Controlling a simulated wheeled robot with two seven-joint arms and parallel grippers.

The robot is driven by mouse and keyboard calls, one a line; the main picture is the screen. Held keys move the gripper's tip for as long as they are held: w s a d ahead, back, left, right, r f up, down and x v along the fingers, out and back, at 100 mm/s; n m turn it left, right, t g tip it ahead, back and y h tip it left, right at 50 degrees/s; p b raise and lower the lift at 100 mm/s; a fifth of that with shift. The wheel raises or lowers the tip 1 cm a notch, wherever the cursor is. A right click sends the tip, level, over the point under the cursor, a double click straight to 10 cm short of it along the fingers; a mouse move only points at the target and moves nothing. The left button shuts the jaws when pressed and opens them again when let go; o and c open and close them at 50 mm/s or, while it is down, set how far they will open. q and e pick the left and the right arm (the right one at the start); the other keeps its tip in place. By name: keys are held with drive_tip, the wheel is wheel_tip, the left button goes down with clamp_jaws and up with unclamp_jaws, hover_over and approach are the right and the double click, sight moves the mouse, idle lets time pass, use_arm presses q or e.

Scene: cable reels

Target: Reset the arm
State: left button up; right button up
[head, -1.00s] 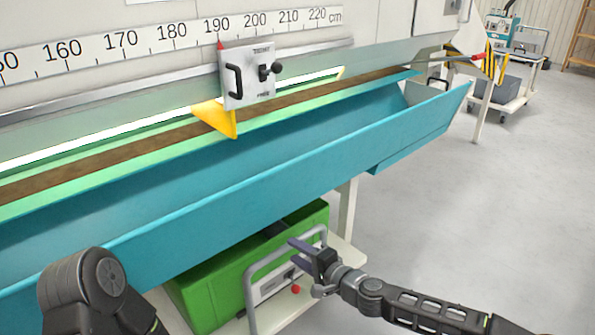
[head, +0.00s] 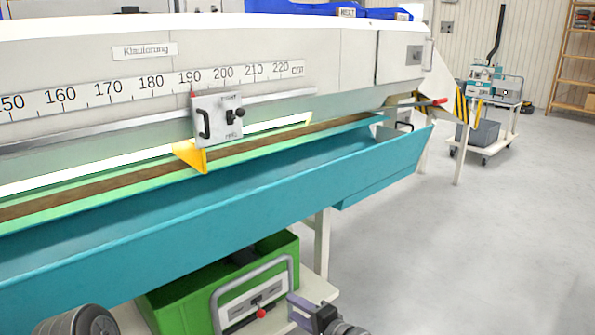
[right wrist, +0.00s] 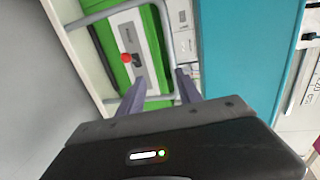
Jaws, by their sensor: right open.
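My right gripper (head: 304,307) is at the bottom of the head view, in front of the right end of a green box (head: 175,300). A rounded part of my left arm shows at the lower left of the head view. My left gripper is not in view.
A long turquoise trough (head: 200,225) runs across above the green box. Over it is a measuring scale (head: 150,90) with a sliding stop (head: 217,120) near 190. A wheeled cart (head: 487,125) stands at the back right. The grey floor (head: 480,260) at right is clear.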

drive_tip(key=s+a+f+n+g, duration=0.3)
drive_tip(key=s+a+f, duration=0.1)
drive_tip(key=s+f, duration=0.4)
drive_tip(key=s+a+f+n+g, duration=0.2)
drive_tip(key=s+a+f+g, duration=0.15)
drive_tip(key=s+f, duration=0.5)
drive_tip(key=s+d+f+n+g+h, duration=0.1)
drive_tip(key=s+d+f+g+h, duration=0.2)
drive_tip(key=s+d, duration=0.6)
drive_tip(key=s+d+f+n+g+h, duration=0.1)
drive_tip(key=s+d+f+h, duration=0.3)
drive_tip(key=s+d+f, duration=0.45)
use_arm(q)
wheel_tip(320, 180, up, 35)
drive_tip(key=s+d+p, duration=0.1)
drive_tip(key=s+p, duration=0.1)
drive_tip(key=p, duration=3.2)
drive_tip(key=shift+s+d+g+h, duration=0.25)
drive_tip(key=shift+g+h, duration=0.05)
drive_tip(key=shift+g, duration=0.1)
use_arm(e)
drive_tip(key=s+a+r, duration=0.1)
drive_tip(key=s+r, duration=0.1)
drive_tip(key=r, duration=1.7)
drive_tip(key=s+a+r, duration=0.2)
drive_tip(key=r, duration=1.6)
drive_tip(key=shift+s+r+n+y, duration=0.3)
drive_tip(key=shift+s+r+n, duration=0.05)
drive_tip(key=shift+s+n, duration=0.05)
